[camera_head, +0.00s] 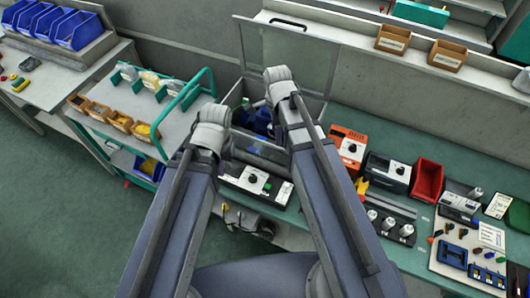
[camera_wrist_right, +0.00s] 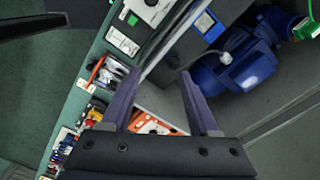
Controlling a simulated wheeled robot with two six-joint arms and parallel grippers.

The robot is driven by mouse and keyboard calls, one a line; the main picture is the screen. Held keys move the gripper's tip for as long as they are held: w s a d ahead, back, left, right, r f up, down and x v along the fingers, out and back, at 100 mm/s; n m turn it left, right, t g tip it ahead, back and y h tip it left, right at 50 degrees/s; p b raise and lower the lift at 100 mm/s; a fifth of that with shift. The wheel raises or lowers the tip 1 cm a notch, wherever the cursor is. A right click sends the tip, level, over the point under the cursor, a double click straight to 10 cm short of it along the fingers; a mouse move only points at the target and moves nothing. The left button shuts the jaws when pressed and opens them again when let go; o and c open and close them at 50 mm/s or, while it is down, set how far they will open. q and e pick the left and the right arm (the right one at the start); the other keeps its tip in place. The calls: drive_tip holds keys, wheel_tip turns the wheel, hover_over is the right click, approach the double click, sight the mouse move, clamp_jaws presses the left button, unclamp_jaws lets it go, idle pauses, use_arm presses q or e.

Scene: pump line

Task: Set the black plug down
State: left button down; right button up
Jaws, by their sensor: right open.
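I cannot make out the black plug with certainty; small dark and coloured plugs (camera_head: 449,228) stand at the right of the bench in the head view. In the right wrist view my right gripper (camera_wrist_right: 158,100) is open, with nothing between its two fingers. It is above the bench and the edge of the grey box; an orange device (camera_wrist_right: 150,122) shows beyond the fingers. In the head view the right arm hides its own gripper. My left arm ends at its wrist (camera_head: 212,125) beside the box; its fingers are not clearly visible.
A grey open-lidded box (camera_head: 302,106) holds a blue pump (camera_wrist_right: 230,68). The teal bench carries the orange device (camera_head: 348,145), a red bin (camera_head: 427,180) and a board (camera_head: 470,248). A trolley (camera_head: 130,120) with bins stands left. Bare green floor lies at lower left.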

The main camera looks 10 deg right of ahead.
drive_tip(key=s+a+n, duration=0.3)
drive_tip(key=s+n, duration=0.2)
drive_tip(key=n, duration=0.6)
drive_tip(key=s+a+n+h, duration=0.1)
drive_tip(key=s+a+n, duration=0.3)
drive_tip(key=n, duration=0.6)
drive_tip(key=shift+s+n, duration=0.4)
drive_tip(key=shift+s, duration=0.7)
